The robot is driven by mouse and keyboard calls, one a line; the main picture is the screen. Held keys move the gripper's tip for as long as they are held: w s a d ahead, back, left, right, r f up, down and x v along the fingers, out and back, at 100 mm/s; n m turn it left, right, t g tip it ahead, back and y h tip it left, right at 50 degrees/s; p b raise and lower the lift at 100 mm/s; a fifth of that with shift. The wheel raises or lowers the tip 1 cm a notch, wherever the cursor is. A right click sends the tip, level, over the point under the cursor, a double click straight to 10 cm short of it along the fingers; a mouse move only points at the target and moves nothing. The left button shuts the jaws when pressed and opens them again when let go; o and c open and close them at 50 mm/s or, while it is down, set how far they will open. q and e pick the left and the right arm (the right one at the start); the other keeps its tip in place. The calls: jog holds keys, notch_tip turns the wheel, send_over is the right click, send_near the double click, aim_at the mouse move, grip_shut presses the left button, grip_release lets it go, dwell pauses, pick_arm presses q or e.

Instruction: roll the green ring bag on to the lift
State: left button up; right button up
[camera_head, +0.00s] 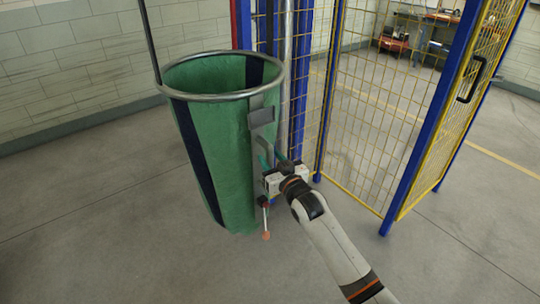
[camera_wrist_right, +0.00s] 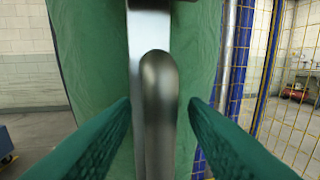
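The green ring bag (camera_head: 222,140) hangs upright under a metal ring (camera_head: 222,97), with dark stripes down its side. My right gripper (camera_head: 266,160) is at the bag's right side, by a grey metal bracket (camera_head: 262,116). In the right wrist view, my right gripper's two green fingers (camera_wrist_right: 160,102) are apart, one on each side of a rounded metal bar (camera_wrist_right: 160,120). A gap shows beside each finger, and the green cloth (camera_wrist_right: 90,60) is behind. My left gripper is not in view. I cannot tell which structure is the lift.
A yellow mesh cage with blue posts (camera_head: 402,130) stands close to the bag's right, with a panel bearing a black handle (camera_head: 471,80). A dark pole (camera_head: 149,40) rises at the ring's left. The floor (camera_head: 80,220) at left and front is clear.

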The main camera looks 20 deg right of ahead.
jog(key=shift+w+a, duration=0.1)
jog(key=shift+w, duration=0.55)
jog(key=shift+c, duration=0.6)
grip_shut()
